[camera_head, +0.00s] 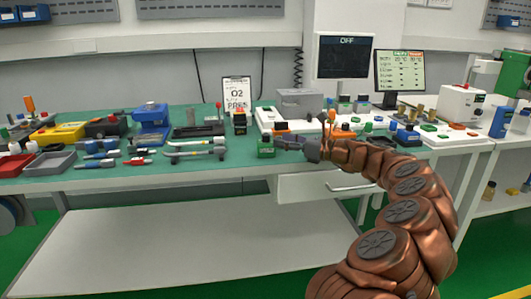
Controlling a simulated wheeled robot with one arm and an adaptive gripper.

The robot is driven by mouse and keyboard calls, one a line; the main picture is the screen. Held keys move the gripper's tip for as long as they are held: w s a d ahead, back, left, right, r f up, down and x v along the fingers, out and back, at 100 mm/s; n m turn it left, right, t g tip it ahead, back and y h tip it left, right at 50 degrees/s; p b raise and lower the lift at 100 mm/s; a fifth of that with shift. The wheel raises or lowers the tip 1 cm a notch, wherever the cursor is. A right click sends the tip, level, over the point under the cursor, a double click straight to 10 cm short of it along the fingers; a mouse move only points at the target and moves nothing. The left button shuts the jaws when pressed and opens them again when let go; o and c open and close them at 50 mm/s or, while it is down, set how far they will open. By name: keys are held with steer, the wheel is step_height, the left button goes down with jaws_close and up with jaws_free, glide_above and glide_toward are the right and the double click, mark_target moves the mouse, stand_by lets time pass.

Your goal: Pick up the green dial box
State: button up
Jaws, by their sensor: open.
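A small green box with a dark top (265,150), which looks like the green dial box, stands on the green bench top near its front edge, in the middle of the view. My gripper (283,143) reaches in from the right, low over the bench, with its fingers pointing left at the box. The gripper is open and its fingertips are at or very near the box's right side. I cannot tell from this distance whether they touch it or lie around it. Nothing shows between the fingers.
Wrench-like tools (195,150) lie left of the green box. A black and yellow device (239,122) and an O2 sign (237,92) stand behind it. A white tray (262,116) with boxes is behind my gripper. A drawer (320,188) sticks out below.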

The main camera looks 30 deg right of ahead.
mark_target(266, 134)
steer(key=x, duration=0.3)
steer(key=b+x, duration=0.1)
steer(key=x, duration=0.2)
steer(key=shift+w+a+r, duration=0.15)
steer(key=shift+a+r, duration=0.1)
jaws_close()
stand_by(0.5)
